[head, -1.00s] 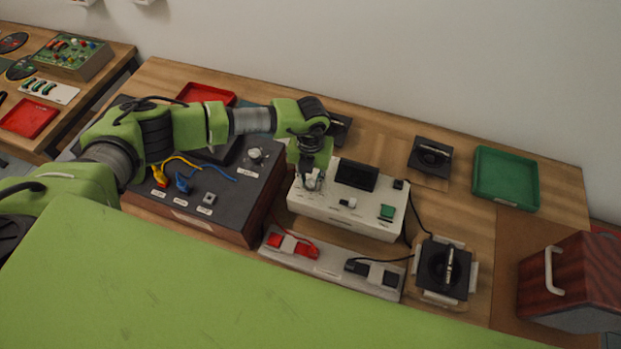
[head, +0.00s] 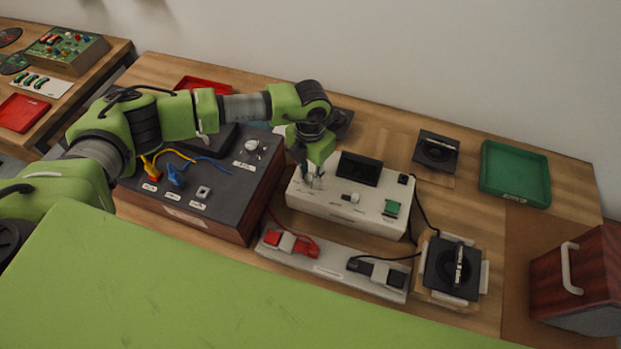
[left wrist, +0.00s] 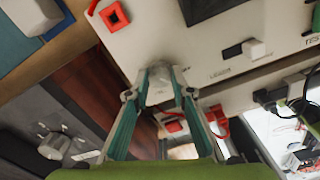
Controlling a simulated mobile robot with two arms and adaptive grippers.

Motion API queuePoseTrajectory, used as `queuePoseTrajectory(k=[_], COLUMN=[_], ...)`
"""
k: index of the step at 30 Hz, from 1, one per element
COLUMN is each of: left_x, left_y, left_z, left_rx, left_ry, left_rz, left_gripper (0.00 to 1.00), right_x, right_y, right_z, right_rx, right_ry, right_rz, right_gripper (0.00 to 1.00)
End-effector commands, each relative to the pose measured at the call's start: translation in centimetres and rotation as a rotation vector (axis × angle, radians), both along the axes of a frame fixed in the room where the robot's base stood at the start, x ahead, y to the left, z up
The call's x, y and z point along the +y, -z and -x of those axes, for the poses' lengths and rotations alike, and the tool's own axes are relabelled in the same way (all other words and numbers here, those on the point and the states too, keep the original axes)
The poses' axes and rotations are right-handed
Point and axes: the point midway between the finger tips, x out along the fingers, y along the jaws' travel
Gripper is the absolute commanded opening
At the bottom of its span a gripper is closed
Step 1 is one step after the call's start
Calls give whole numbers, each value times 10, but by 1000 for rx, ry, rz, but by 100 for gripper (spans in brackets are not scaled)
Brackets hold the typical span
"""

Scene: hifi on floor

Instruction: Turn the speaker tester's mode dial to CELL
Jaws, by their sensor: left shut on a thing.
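The speaker tester is a white box (head: 330,205) with a dark screen (head: 358,168), a small slider switch and a green button (head: 391,207). My left gripper (head: 312,182) reaches down onto the left part of its top face. In the left wrist view, the gripper (left wrist: 160,90) is shut on a pale dial (left wrist: 158,88), one finger on each side. The fingers hide much of the dial, and I cannot read its position or a CELL mark. My right gripper is not in view.
A dark box with yellow and blue leads (head: 205,185) stands close on the left. A white strip with red and black clips (head: 328,268) lies in front. A speaker in a holder (head: 452,268), a green tray (head: 515,172) and a wooden box with a handle (head: 580,275) are to the right.

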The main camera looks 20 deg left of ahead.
Motion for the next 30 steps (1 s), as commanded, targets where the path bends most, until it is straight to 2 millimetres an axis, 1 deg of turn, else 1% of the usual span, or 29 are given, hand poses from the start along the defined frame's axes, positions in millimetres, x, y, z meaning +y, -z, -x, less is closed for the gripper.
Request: queuePoseTrajectory(k=[1, 21, 30], left_x=[0, 1, 0], left_y=[5, 5, 3], left_z=[-1, -3, -2], left_rx=[-4, -7, -6], left_ry=[44, 678, 921], left_rz=[1, 0, 1], left_gripper=[0, 0, 0], right_x=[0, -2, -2], right_y=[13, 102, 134], right_z=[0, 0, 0], right_rx=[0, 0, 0], right_ry=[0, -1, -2], right_rz=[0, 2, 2], right_gripper=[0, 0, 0])
